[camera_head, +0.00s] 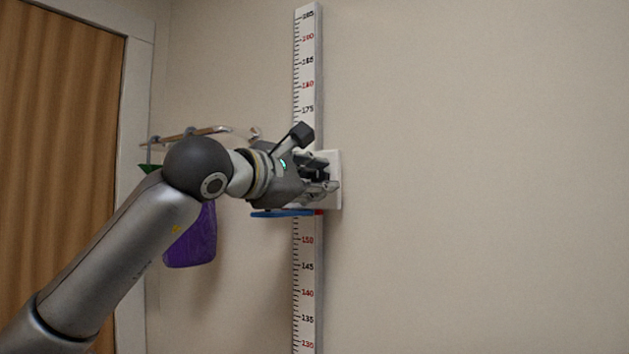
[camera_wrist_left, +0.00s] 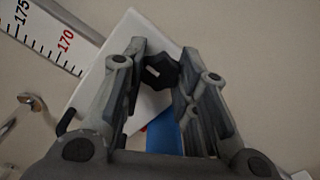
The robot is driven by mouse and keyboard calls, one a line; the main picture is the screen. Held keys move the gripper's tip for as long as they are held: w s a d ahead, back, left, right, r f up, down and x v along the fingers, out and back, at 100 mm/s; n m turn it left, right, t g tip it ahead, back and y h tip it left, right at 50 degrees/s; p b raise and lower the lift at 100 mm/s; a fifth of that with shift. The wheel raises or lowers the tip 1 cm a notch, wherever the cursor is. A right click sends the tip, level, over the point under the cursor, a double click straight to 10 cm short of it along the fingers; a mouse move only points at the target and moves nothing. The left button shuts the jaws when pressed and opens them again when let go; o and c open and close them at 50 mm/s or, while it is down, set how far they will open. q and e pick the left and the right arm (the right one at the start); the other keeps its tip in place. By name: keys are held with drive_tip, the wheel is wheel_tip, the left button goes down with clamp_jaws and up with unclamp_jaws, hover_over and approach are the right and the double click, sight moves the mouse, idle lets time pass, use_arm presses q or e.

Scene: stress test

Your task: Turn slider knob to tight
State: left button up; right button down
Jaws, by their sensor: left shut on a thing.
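A white slider plate (camera_head: 335,180) sits on a tall white measuring scale (camera_head: 308,70) fixed to the wall. In the left wrist view the slider plate (camera_wrist_left: 105,80) carries a black lobed knob (camera_wrist_left: 159,71) with a light mark on its face. My left gripper (camera_head: 322,174) is at the slider, and in the left wrist view its fingertips (camera_wrist_left: 160,62) are on either side of the knob, shut on it. A blue flat piece (camera_head: 275,214) juts out left below the slider; it also shows in the left wrist view (camera_wrist_left: 163,135). My right gripper is out of view.
A wall rail with hooks (camera_head: 200,132) is behind my left arm, and a purple item (camera_head: 195,240) hangs below it. A wooden door (camera_head: 60,120) in a white frame is at the far left. The wall right of the scale is bare.

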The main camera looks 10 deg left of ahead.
use_arm(q)
drive_tip(key=shift+r, duration=0.1)
drive_tip(key=o, duration=1)
drive_tip(key=shift+s, duration=0.1)
drive_tip(key=shift+o, duration=0.2)
drive_tip(key=shift+s+a, duration=0.1)
drive_tip(key=v, duration=1.1)
drive_tip(key=shift+s, duration=0.4)
drive_tip(key=shift+a, duration=0.1)
